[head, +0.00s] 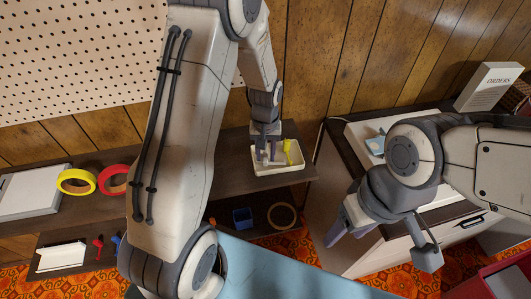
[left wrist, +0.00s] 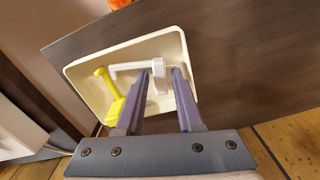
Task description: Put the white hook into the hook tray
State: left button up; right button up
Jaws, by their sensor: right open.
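The cream hook tray (head: 283,169) sits on the dark wooden shelf, and it fills the middle of the left wrist view (left wrist: 84,76). The white hook (left wrist: 130,68) lies inside the tray, near its far wall. A yellow hook (left wrist: 112,100) lies left of it and also shows in the head view (head: 289,150). My left gripper (left wrist: 161,72) reaches down into the tray. Its fingers are open, one on each side of the white hook's end, with small gaps. My right gripper (head: 350,225) is open and empty, away to the right.
Below are a white tray (head: 62,256), a red hook (head: 98,243), a blue cup (head: 242,217) and a tan ring (head: 282,215). A cabinet (head: 345,200) stands right of the shelf.

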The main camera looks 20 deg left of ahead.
aim_at(266, 157)
pick_arm(q)
jog(key=shift+r, duration=0.1)
jog(key=shift+r, duration=0.25)
notch_tip(266, 157, up, 11)
jog(key=s+d+r+m, duration=0.2)
jog(key=s+d+m, duration=0.1)
jog(key=s, duration=0.5)
jog(key=s+d+r+m+p, duration=0.1)
jog(key=s+d+r+m, duration=0.1)
jog(key=s+d+m, duration=0.2)
jog(key=s+d+r+m+h+p, duration=0.1)
jog(key=s+d+r+m, duration=0.2)
jog(key=s+d, duration=0.4)
jog(key=shift+s+m, duration=0.6)
jog(key=shift+s, duration=1.7)
